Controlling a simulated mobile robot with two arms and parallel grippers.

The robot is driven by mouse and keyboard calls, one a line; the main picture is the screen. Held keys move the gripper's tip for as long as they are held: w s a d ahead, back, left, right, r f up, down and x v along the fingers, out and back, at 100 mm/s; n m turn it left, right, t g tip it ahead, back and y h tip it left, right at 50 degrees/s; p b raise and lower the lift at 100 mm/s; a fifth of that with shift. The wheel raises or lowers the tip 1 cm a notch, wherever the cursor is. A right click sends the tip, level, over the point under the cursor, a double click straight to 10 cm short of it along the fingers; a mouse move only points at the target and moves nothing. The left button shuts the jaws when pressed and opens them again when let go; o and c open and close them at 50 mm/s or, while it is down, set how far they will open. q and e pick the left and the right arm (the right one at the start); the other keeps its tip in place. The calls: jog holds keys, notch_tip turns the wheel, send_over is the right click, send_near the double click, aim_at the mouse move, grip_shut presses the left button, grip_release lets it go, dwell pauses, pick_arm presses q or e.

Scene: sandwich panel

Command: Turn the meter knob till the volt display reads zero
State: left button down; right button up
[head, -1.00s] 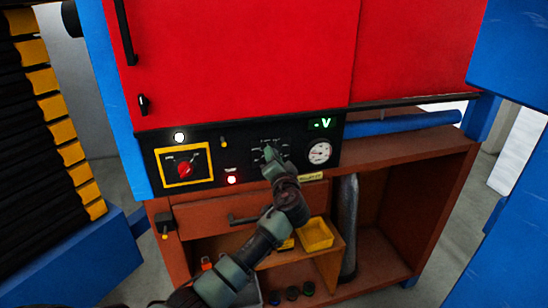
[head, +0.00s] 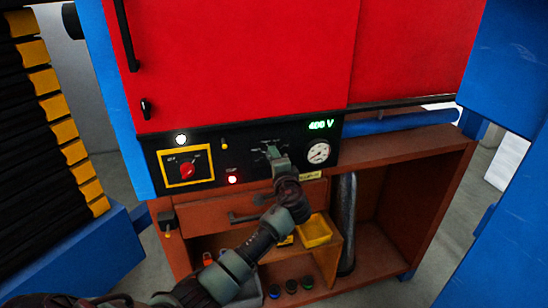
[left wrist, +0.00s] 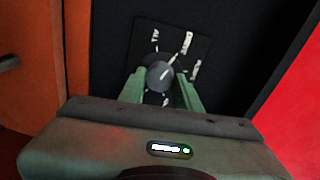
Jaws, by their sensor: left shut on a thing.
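The volt display (head: 321,125) at the right of the black panel is lit green and reads 400 V. The meter knob (left wrist: 159,76) is a round grey knob on a dark plate with white markings, seen in the left wrist view. My left gripper (head: 273,156) reaches up to the panel and also shows in the left wrist view (left wrist: 160,90), its two green fingers on either side of the knob and shut on it. In the head view the gripper mostly hides the knob. My right gripper is in neither view.
A red rotary switch (head: 187,170) in a yellow frame sits left on the panel, with a lit red lamp (head: 232,180) beside it. A round gauge (head: 318,152) is right of the gripper. A drawer handle (head: 243,217) and yellow bin (head: 316,232) lie below.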

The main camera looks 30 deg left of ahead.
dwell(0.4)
pick_arm(q)
jog(key=c, duration=1)
grip_release()
jog(key=shift+d, duration=0.1)
jog(key=b+v, duration=0.3)
jog(key=v, duration=0.4)
jog(key=shift+s+d, duration=0.25)
jog(key=shift+d, duration=0.05)
jog(key=shift+f, duration=0.1)
